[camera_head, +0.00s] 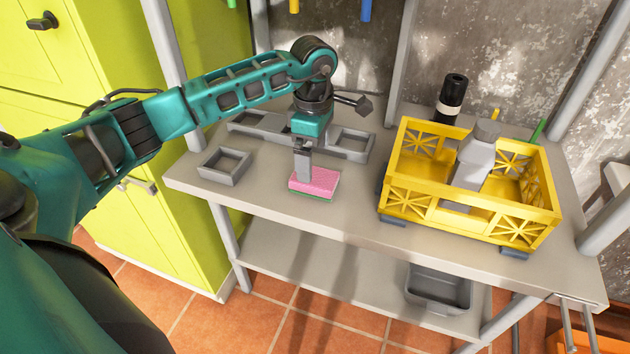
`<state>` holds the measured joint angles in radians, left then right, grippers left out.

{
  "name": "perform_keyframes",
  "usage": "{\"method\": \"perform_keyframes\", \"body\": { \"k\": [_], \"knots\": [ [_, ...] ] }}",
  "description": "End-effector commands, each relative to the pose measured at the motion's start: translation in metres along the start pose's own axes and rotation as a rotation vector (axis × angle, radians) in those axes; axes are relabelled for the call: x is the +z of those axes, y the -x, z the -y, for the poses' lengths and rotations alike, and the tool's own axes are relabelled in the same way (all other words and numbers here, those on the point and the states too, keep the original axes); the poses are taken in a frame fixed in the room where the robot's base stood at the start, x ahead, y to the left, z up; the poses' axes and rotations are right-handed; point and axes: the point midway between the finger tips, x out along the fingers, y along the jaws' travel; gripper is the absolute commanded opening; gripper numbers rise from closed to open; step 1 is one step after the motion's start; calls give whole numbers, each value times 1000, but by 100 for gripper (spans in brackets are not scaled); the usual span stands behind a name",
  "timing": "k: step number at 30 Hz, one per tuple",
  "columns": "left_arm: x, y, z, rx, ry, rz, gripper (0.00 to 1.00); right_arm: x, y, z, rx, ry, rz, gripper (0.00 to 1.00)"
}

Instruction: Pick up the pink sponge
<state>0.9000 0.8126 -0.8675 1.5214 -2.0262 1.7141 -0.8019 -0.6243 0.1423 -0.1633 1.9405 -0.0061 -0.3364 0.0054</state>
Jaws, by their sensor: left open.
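The pink sponge (323,183) lies flat on the grey shelf top (290,215), near its front edge. A green layer shows along its underside. My left gripper (303,175) points down from above, with its fingers at the left part of the sponge. The fingers hide a little of the sponge. The gripper is open, and the gap between its fingers is hard to see from here. Whether a finger touches the sponge I cannot tell. My right gripper is not in view.
A yellow crate (400,198) with a grey bottle (473,160) in it stands to the right. A black bottle (451,98) stands behind the crate. Small grey trays (224,166) lie left of and behind the sponge. A grey bin (438,290) sits on the lower shelf.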

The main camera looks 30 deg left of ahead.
Motion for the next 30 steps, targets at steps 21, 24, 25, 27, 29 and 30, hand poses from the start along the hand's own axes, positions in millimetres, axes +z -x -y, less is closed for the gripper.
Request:
{"method": "perform_keyframes", "body": {
  "k": [21, 24, 25, 27, 29, 30],
  "knots": [
    [2, -60, 4, 1, 0, 2, 99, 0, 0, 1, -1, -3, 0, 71],
    [2, -60, 4, 1, 0, 2, 97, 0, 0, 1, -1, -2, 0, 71],
    [2, -60, 4, 1, 0, 2, 94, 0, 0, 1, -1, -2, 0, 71],
    [2, -60, 4, 1, 0, 2, 87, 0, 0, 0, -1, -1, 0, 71],
    [2, -60, 4, 1, 0, 2, 82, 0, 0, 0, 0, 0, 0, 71],
    [2, -60, 4, 1, 0, 2, 78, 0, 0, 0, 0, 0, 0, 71]
  ]
}}
